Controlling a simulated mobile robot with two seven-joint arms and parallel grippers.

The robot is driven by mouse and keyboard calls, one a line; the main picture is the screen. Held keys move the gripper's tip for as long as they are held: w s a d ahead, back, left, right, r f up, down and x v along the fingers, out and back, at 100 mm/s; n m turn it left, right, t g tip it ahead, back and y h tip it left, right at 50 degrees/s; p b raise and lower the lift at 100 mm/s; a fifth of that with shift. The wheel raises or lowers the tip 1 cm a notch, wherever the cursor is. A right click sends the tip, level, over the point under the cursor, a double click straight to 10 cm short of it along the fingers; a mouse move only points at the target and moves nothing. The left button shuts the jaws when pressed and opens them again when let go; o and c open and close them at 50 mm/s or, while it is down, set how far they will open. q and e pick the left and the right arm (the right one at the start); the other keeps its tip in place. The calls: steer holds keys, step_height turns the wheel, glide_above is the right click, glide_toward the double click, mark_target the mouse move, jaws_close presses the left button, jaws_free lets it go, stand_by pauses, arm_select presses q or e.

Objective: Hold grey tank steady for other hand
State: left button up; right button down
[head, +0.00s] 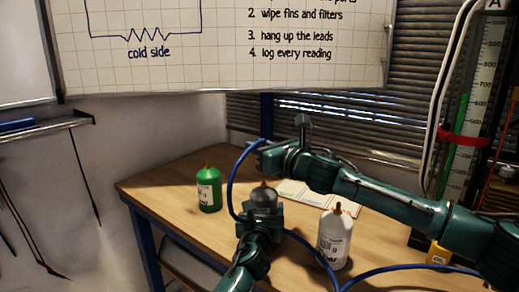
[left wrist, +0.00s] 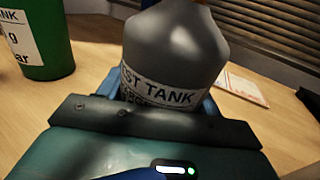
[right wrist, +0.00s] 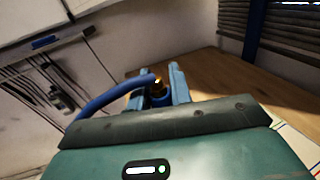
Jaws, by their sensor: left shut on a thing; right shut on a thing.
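The grey tank (head: 263,197) stands upright on the table. Its label, partly reading "TEST TANK", faces me in the left wrist view (left wrist: 175,55), where its top is cut off. My left gripper (head: 262,212) is shut around the tank's lower body. My right gripper (head: 262,156) is above the tank, shut on the end of a blue hose (head: 231,185). In the right wrist view, a brass tip (right wrist: 156,84) and the blue hose (right wrist: 105,96) show at the fingers. The hose end appears apart from the tank's top, though the arm partly hides this.
A green tank (head: 208,190) stands to the left on the wooden table (head: 160,187). A white tank (head: 334,240) stands to the right, near the hose's lower run. A tall gauge column (head: 470,130) with a red band stands at the right.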

arm_select(q)
steer(key=o, duration=1.3)
steer(key=shift+c, duration=0.2)
steer(key=s, duration=0.4)
steer(key=s+a, duration=0.1)
steer(key=s, duration=0.7)
steer(key=shift+a, duration=0.4)
steer(key=shift+r, duration=0.1)
step_height(320, 180, up, 7)
steer(key=p, duration=0.8)
